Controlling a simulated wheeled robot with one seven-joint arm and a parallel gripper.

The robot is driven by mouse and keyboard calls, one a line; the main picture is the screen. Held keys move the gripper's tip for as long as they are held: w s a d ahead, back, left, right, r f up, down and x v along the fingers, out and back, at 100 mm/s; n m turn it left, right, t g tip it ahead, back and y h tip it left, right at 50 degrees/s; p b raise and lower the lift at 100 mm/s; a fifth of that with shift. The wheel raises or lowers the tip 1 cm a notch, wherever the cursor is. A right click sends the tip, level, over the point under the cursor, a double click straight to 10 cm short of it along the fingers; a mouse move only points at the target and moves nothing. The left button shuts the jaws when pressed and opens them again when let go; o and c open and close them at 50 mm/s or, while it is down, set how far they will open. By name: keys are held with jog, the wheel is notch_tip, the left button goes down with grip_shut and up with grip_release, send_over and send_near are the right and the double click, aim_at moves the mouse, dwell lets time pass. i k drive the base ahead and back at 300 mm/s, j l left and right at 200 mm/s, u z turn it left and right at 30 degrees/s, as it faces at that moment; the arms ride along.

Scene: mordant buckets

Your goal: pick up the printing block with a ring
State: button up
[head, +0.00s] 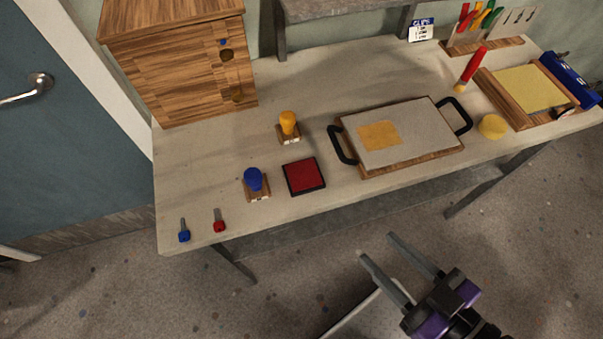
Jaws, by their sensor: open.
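Two wooden printing blocks stand on the table: one with a yellow knob (289,124) and, nearer the front edge, one with a blue knob (253,181). Each has a small pale mark on its front, too small to read, so I cannot tell which bears a ring. My gripper (376,246) is open and empty, its two grey fingers apart. It is over the floor in front of the table, to the lower right of both blocks, touching nothing.
A red pad (304,177) lies right of the blue-knobbed block. A tray with black handles (396,133) is further right. Blue (184,231) and red (219,222) small items lie at the front left. A wooden cabinet (178,75) stands behind. The table's front edge (330,203) faces me.

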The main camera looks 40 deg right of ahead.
aim_at(288, 132)
jog(key=i+j+u, duration=0.2)
jog(key=u, duration=0.15)
jog(key=i+j+u, duration=0.15)
jog(key=i+u, duration=0.2)
jog(key=k, duration=0.05)
